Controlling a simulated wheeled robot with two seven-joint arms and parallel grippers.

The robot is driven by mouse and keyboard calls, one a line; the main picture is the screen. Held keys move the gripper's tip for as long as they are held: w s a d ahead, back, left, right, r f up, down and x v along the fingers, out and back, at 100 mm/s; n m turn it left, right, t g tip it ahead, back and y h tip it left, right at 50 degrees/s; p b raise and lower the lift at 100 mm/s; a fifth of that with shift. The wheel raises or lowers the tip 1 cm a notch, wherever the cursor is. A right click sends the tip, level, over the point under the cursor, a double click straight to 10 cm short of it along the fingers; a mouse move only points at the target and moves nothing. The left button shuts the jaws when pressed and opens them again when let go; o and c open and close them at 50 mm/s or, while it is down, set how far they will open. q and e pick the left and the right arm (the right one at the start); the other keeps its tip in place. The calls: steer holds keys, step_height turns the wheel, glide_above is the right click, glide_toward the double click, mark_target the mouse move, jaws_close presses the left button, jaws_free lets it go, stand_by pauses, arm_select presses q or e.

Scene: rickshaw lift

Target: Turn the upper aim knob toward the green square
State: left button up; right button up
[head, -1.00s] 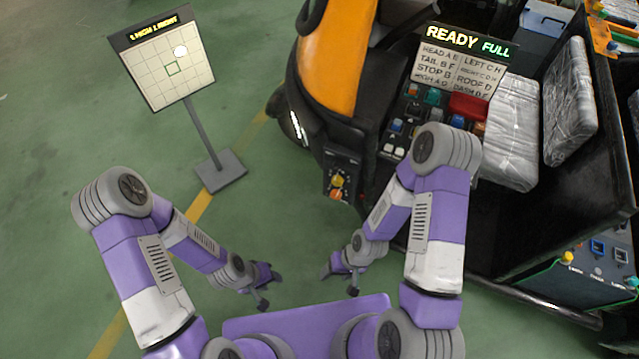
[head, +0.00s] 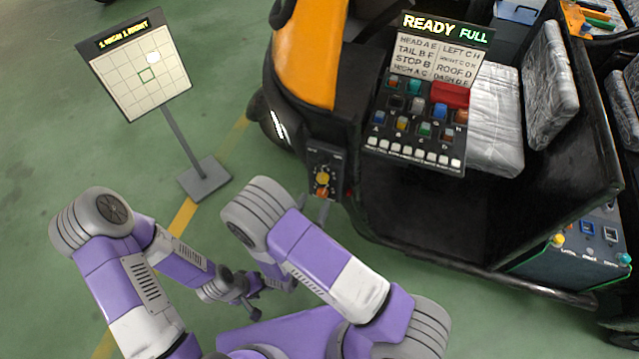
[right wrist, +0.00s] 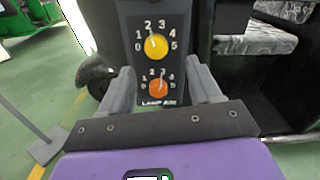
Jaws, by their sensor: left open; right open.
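The upper aim knob is yellow (right wrist: 156,45), on a dark panel with a 0 to 5 scale. It also shows in the head view (head: 323,178); its pointer stands near 2. My right gripper (right wrist: 159,68) is open and empty in front of the panel, its fingers either side of the lower orange knob (right wrist: 158,86) in the picture, below the yellow knob. I see no contact. The green square (head: 147,75) is outlined on the white grid board (head: 125,92); a white light spot (head: 153,57) lies just above it. My left gripper (head: 252,298) is open over the floor.
The rickshaw's black body (head: 430,200) is right of the knob panel (head: 338,162). A button console (head: 418,125) with a READY FULL display (head: 445,28) stands above. The board's foot (head: 205,180) stands on the floor at left; floor between it and the rickshaw is clear.

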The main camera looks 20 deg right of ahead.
mark_target(321, 181)
steer(key=x, duration=0.7)
steer(key=shift+w+a+r+b, duration=0.15)
steer(key=shift+w+r+b, duration=0.05)
steer(key=shift+w+b, duration=0.2)
steer(key=shift+c, duration=0.3)
steer(key=c, duration=1)
